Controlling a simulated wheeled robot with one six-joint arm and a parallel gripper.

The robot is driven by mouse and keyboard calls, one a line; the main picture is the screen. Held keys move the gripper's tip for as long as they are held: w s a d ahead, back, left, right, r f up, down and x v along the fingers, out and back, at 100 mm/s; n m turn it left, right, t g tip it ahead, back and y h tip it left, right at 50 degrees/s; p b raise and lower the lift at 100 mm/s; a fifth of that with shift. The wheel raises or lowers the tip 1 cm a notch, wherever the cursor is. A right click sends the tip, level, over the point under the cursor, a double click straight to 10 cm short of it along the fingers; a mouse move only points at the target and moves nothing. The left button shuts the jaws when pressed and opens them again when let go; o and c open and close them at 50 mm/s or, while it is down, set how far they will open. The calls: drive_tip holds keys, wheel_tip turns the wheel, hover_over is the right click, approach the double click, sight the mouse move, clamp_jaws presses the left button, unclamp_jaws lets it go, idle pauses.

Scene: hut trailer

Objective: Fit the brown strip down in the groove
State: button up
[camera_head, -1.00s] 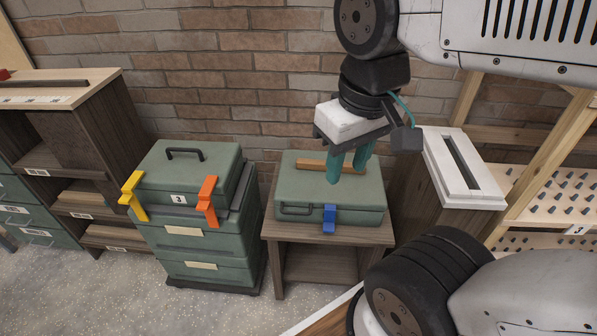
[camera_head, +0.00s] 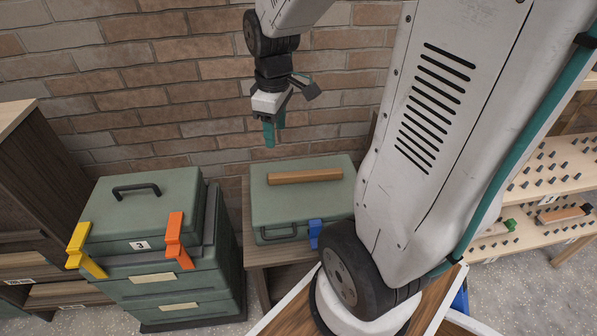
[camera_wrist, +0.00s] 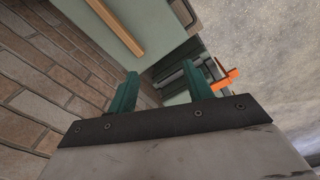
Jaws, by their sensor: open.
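The brown strip (camera_head: 304,177) lies on the lid of a green case on a low wooden stand. It also shows in the wrist view (camera_wrist: 116,27), at the upper left, ahead of the fingers. My gripper (camera_head: 273,136) is open and empty, with teal fingers pointing down. It hangs above and behind the case, in front of the brick wall, apart from the strip. In the wrist view the two fingers (camera_wrist: 157,92) stand apart with nothing between them. The white block with the long groove, seen earlier at the right, is hidden behind my arm now.
The green case (camera_head: 275,212) has a blue latch (camera_head: 314,235). Left of it stands a stack of green toolboxes (camera_head: 180,293) with yellow (camera_head: 79,240) and orange (camera_head: 176,240) latches. A pegged wooden rack (camera_head: 548,178) is at the right. The brick wall is close behind.

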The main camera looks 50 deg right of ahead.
drive_tip(key=w+d+f+n, duration=0.2)
drive_tip(key=w+d+f, duration=0.1)
drive_tip(key=d+f, duration=0.4)
drive_tip(key=n, duration=0.2)
hover_over(307, 172)
drive_tip(key=shift+g, duration=0.3)
wheel_tip(307, 172, down, 9)
drive_tip(key=shift+a+f, duration=0.1)
drive_tip(key=shift+a, duration=0.05)
drive_tip(key=shift+n, duration=0.4)
wheel_tip(307, 172, down, 8)
drive_tip(key=shift+f, duration=0.2)
clamp_jaws()
